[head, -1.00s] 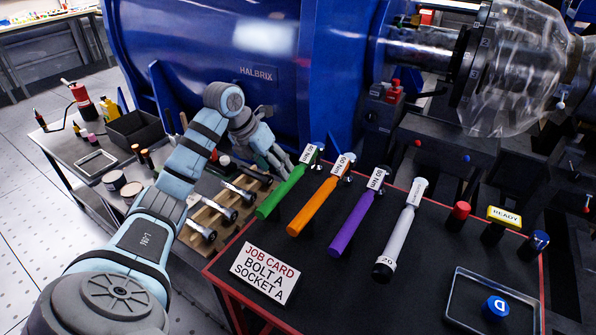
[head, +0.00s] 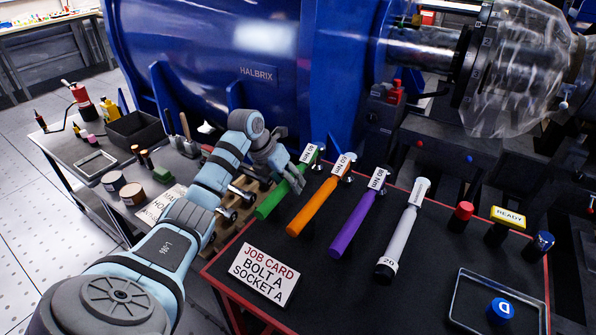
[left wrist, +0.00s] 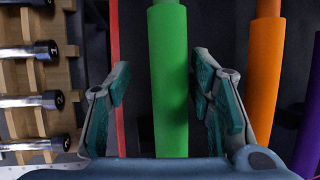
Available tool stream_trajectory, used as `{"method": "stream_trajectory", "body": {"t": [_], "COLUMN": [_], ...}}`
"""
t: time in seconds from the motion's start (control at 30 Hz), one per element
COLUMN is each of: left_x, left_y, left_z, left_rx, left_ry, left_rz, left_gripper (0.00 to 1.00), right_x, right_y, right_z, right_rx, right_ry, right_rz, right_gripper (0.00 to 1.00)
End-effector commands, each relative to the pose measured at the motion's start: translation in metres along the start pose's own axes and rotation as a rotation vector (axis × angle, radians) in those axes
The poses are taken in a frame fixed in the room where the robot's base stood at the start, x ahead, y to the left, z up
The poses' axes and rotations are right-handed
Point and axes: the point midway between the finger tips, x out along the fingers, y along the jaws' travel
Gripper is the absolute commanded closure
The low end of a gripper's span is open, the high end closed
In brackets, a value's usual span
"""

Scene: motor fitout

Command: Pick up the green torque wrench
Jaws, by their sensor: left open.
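The green torque wrench (head: 274,202) lies at the left end of a row of wrenches on the dark table. Its tagged head (head: 309,154) points toward the back. In the left wrist view the green handle (left wrist: 168,75) runs between the two open fingers of my left gripper (left wrist: 163,95), with a gap on each side. My right gripper is not seen.
Orange (head: 312,208), purple (head: 352,228) and grey (head: 400,240) wrenches lie to the right of the green one. A job card (head: 264,273) stands in front. A wooden rack (left wrist: 35,75) with several metal tools is close on the left. The blue machine (head: 220,60) rises behind.

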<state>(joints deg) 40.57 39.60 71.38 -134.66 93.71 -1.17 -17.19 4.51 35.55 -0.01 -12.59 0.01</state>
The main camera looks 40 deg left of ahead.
Motion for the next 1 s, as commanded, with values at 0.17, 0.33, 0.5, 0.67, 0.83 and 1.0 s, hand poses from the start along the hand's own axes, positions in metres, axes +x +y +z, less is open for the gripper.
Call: {"method": "stream_trajectory", "body": {"t": [0.17, 0.33, 0.5, 0.67, 0.83, 1.0], "left_x": [0.0020, 0.0026, 0.0026, 0.0026, 0.0027, 0.0022], "left_y": [0.0004, 0.0005, 0.0005, 0.0011, 0.0016, 0.0018], "left_z": [-0.0010, -0.0013, -0.0013, -0.0017, -0.0023, -0.0017], "left_rx": [0.000, 0.000, 0.000, -0.001, -0.001, 0.000], "left_ry": [0.001, 0.001, 0.001, 0.001, 0.003, 0.001], "left_rz": [0.000, 0.000, 0.000, 0.001, 0.001, 0.002], "left_gripper": [0.51, 0.51, 0.64, 0.90, 1.00, 1.00], "right_x": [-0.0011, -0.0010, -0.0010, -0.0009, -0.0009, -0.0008], "right_y": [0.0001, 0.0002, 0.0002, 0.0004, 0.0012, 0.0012], "right_z": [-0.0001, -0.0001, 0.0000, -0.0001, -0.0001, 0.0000], "right_rx": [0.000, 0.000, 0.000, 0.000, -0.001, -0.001], "right_ry": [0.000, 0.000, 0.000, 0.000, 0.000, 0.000], "right_rz": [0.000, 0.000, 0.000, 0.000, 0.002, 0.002], "right_gripper": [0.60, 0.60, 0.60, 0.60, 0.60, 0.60]}}
